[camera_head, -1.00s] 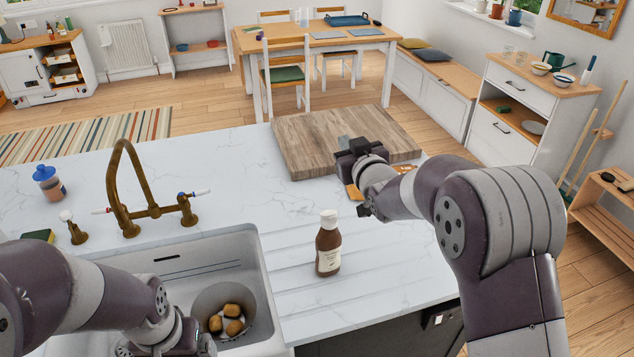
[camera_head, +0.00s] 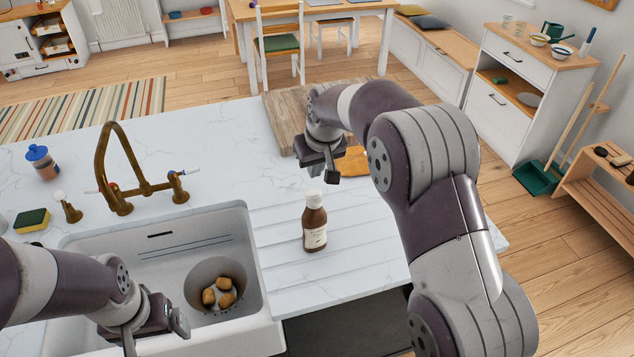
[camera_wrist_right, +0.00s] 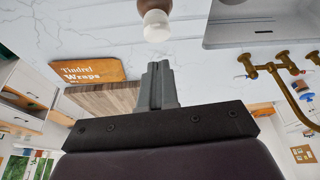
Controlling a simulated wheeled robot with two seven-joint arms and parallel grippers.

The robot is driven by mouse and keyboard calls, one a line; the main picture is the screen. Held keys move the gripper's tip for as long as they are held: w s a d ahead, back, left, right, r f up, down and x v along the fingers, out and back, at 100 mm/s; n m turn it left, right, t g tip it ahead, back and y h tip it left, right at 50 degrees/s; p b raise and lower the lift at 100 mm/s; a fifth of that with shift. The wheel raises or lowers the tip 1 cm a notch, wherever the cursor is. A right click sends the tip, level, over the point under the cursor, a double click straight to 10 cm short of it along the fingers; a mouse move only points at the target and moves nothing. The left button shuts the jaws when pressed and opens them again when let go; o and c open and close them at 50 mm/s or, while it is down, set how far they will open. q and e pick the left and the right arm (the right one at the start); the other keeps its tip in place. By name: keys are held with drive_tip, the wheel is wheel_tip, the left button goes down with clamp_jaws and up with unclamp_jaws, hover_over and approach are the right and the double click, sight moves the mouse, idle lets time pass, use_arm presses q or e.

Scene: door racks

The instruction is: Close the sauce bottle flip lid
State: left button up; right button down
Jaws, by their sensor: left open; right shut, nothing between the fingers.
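The brown sauce bottle (camera_head: 314,230) stands upright on the white worktop, right of the sink, with a pale label and white cap (camera_head: 313,199). I cannot tell how far its flip lid is open. My right gripper (camera_head: 315,170) is just behind and above the cap, apart from it. In the right wrist view the shut, empty fingers (camera_wrist_right: 158,80) point toward the white cap (camera_wrist_right: 156,26), with a gap between. My left gripper (camera_head: 182,322) is over the sink's front, away from the bottle; its fingers are barely visible.
The sink (camera_head: 125,255) holds a few potatoes (camera_head: 226,299) in its bowl. A brass tap (camera_head: 122,190), sponge (camera_head: 33,220) and blue-topped bottle (camera_head: 43,162) are left. Worktop around the bottle is clear.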

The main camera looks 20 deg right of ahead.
sight(315, 194)
drive_tip(key=f, duration=0.1)
drive_tip(key=f+p, duration=0.1)
drive_tip(key=f, duration=0.2)
drive_tip(key=shift+s, duration=0.3)
drive_tip(key=shift+s+d+f+p, duration=0.1)
drive_tip(key=shift+s+f+p, duration=0.25)
drive_tip(key=shift+f, duration=0.25)
